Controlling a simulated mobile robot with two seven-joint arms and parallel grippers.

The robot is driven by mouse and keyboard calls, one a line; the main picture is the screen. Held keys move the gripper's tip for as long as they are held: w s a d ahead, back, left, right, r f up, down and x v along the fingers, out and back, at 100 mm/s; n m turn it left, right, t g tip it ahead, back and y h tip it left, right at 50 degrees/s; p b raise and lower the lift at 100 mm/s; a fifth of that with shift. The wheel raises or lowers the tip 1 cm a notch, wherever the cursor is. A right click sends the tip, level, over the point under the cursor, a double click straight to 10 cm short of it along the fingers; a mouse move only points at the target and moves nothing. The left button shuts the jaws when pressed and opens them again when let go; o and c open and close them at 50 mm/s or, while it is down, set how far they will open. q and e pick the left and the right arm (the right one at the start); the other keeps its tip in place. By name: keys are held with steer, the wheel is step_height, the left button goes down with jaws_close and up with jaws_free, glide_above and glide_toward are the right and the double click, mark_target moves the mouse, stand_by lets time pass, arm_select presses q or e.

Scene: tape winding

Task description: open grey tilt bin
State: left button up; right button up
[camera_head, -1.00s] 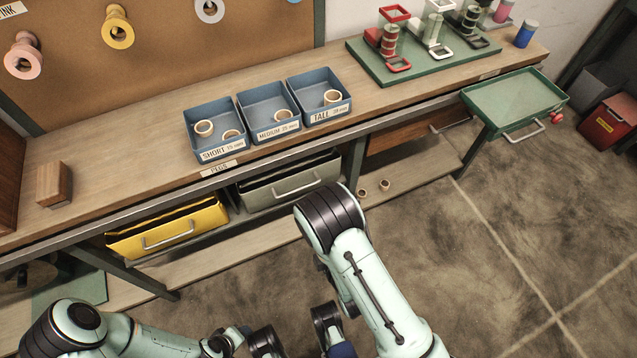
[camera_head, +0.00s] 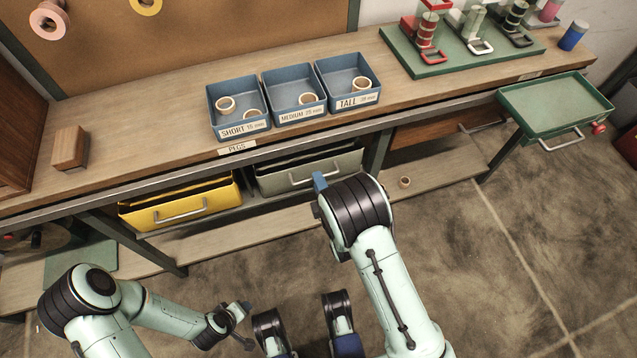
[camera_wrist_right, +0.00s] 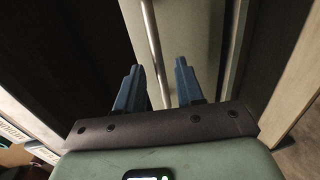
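The grey tilt bin (camera_head: 280,182) sits under the workbench, right of the yellow bin. Its front has a pale bar handle (camera_head: 316,175), and a dark gap shows along its top. My right gripper (camera_head: 320,182) is at the bin's front by the handle, mostly hidden behind my right arm; a blue finger shows. In the right wrist view, the gripper (camera_wrist_right: 158,85) is open, its two blue fingers apart. The handle bar (camera_wrist_right: 154,45) runs down between them in front of the grey face, and no grip on it shows. My left gripper (camera_head: 238,318) is low, away from the bins; its opening is unclear.
A yellow bin (camera_head: 150,218) is left of the grey one. Blue peg trays labelled short (camera_head: 240,130), medium and tall stand on the bench above. A green tray (camera_head: 540,112) juts out at the right. A peg ring (camera_head: 405,182) lies on the lower shelf.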

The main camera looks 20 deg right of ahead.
arm_select(q)
steer(key=shift+s+f, duration=0.15)
arm_select(e)
steer(key=shift+w, duration=0.4)
jaws_close()
